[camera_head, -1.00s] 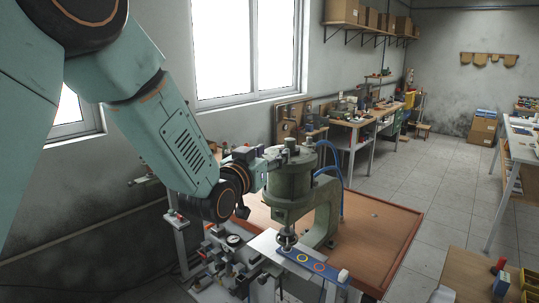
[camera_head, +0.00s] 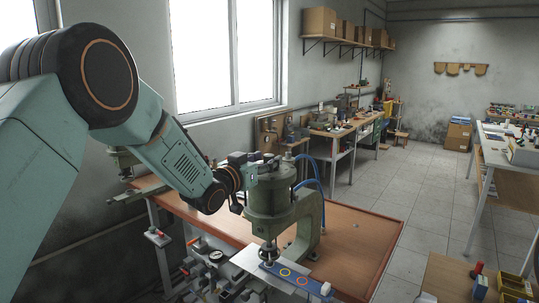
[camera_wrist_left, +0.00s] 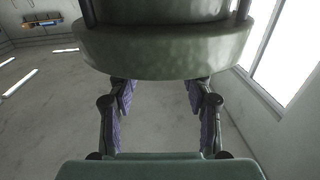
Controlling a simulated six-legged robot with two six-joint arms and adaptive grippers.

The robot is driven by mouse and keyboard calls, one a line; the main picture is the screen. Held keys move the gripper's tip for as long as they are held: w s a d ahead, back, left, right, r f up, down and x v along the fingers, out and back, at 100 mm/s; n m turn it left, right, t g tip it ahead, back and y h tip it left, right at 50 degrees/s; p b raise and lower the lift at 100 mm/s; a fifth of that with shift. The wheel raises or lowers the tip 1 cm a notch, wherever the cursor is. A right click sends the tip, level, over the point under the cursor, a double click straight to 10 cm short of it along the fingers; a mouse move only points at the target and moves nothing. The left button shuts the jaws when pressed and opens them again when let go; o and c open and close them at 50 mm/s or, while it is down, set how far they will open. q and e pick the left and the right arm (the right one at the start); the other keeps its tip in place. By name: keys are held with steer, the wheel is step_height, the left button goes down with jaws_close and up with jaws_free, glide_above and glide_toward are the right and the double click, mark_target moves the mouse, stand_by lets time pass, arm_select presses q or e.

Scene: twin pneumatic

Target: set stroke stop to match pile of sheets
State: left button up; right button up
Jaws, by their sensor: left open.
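A green pneumatic press (camera_head: 310,215) stands on the wooden-topped table, with an upright cylinder (camera_head: 270,196) over its ram. Small fittings (camera_head: 289,157) sit on the cylinder's top; I cannot tell which part is the stroke stop. A pale sheet or plate (camera_head: 246,260) lies under the ram, beside a blue strip with coloured rings (camera_head: 296,279). I cannot make out a pile's height. My left gripper (camera_head: 262,166) is at the cylinder's upper part. In the left wrist view its fingers (camera_wrist_left: 160,97) are apart with nothing between them, and a green rounded flange (camera_wrist_left: 165,50) fills the upper middle.
The brown tabletop (camera_head: 365,240) is mostly clear right of the press. Blue hoses (camera_head: 318,172) loop behind it. Gauges and fittings (camera_head: 214,258) crowd the front left. A window and wall are behind my arm. Benches with clutter (camera_head: 345,130) stand farther back.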

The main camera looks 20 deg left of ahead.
arm_select(q)
steer(key=shift+w+f, duration=0.1)
steer(key=shift+w, duration=1.3)
steer(key=shift+d, duration=0.1)
steer(key=shift+s+d, duration=0.15)
steer(key=shift+c, duration=0.3)
steer(key=c, duration=0.6)
jaws_close()
